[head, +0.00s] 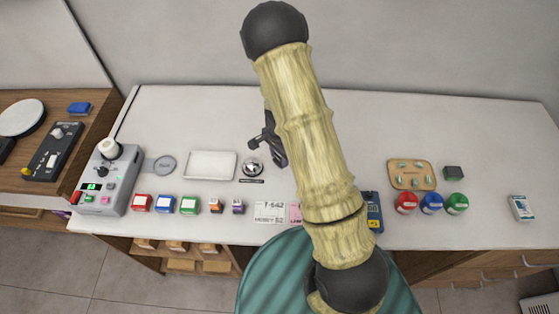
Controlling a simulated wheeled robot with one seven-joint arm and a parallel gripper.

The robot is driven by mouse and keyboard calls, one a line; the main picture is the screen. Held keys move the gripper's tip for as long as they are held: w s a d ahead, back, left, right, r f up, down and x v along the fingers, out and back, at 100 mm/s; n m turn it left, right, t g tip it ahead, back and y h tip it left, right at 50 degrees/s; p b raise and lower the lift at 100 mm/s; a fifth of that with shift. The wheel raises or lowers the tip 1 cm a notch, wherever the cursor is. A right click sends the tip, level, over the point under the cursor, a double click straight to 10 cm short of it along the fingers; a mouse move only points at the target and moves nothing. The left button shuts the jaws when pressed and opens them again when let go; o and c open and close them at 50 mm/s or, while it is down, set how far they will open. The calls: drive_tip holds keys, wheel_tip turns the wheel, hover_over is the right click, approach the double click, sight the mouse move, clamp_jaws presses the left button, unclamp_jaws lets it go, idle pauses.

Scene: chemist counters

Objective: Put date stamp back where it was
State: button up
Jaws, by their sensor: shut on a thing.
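My gripper (262,150) is a dark shape in the middle of the head view, to the left of my arm and above the white counter (420,115). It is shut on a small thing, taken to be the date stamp. Its outline cannot be told apart from the dark fingers at this size, and my arm hides part of that area. The gripper is just above and behind a silver call bell (251,166).
Left of the bell are a white tray (210,165) and a grey device (108,180). Several small coloured boxes (165,203) line the front. Right are a wooden tray (411,174), a dark block (453,172) and round containers (431,203). The back right counter is clear.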

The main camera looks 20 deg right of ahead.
sight(279, 162)
drive_tip(key=shift+f+p, duration=0.3)
drive_tip(key=shift+f, duration=1.35)
drive_tip(key=shift+f, duration=0.2)
drive_tip(key=o, duration=0.8)
drive_tip(key=shift+r, duration=0.1)
wheel_tip(279, 162, up, 12)
drive_tip(key=shift+r+b, duration=0.1)
drive_tip(key=shift+b, duration=0.95)
drive_tip(key=shift+w, duration=0.1)
